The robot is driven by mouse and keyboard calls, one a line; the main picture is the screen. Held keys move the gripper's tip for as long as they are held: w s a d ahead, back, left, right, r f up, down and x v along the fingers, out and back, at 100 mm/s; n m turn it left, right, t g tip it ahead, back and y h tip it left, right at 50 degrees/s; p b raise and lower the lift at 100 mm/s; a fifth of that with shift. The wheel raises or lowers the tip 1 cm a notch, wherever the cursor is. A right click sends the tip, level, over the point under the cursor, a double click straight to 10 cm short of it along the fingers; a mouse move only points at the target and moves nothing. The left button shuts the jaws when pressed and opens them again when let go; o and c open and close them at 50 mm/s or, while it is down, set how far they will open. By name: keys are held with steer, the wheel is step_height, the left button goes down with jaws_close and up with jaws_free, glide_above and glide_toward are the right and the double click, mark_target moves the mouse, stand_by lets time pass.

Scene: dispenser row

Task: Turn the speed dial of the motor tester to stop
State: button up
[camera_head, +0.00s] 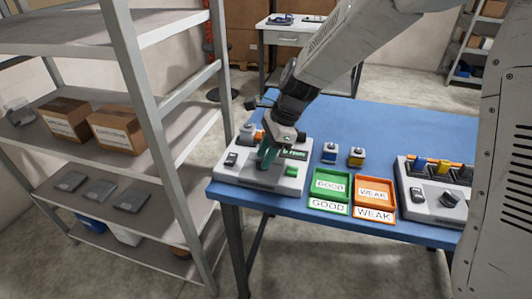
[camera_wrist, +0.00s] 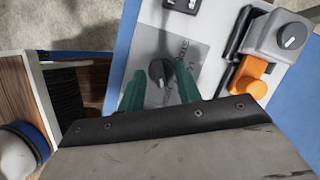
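The motor tester (camera_head: 250,181) is a pale box at the left end of the blue table. Its speed dial (camera_wrist: 160,72) is a dark knob on a grey panel, seen in the wrist view with a light pointer mark. The lettering around it is too blurred to read, so I cannot tell its setting. My gripper (camera_head: 268,158) points down over the tester, and its green fingers hide the dial in the head view. In the wrist view my gripper (camera_wrist: 160,92) is open, one finger on each side of the dial; gaps show and contact is not clear.
A grey block with a knob (camera_wrist: 290,40) and an orange part (camera_wrist: 250,76) sit beside the dial panel. Green GOOD (camera_head: 330,186) and orange WEAK (camera_head: 374,193) trays lie to the right, then a second device (camera_head: 432,208). A metal shelf (camera_head: 165,130) stands close left.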

jaws_close()
steer(key=shift+w+n, duration=0.1)
steer(key=shift+n, duration=0.3)
steer(key=n+g, duration=0.1)
steer(key=n, duration=0.3)
steer(key=shift+w+a+n+g+h, duration=0.1)
steer(key=shift+w+n+g+h, duration=0.05)
steer(key=shift+n+g+h, duration=0.25)
steer(key=n+h, duration=0.1)
steer(key=n, duration=0.2)
steer(key=n+g+h, duration=0.1)
steer(key=n, duration=0.2)
steer(key=shift+w+a+g, duration=0.15)
steer(key=shift+a+g, duration=0.05)
steer(key=shift+g, duration=0.1)
steer(key=n, duration=0.2)
steer(key=n+h, duration=0.1)
steer(key=n, duration=0.1)
steer(key=n+h, duration=0.1)
steer(key=n, duration=0.1)
steer(key=shift+a+r+n, duration=0.1)
steer(key=shift+a+n, duration=0.15)
steer(key=shift+n, duration=0.05)
steer(key=n+h, duration=0.1)
steer(key=n, duration=0.1)
steer(key=n+h, duration=0.1)
steer(key=n, duration=0.2)
steer(key=shift+a+n+t, duration=0.15)
steer(key=shift+n+t, duration=0.15)
steer(key=shift+t, duration=0.1)
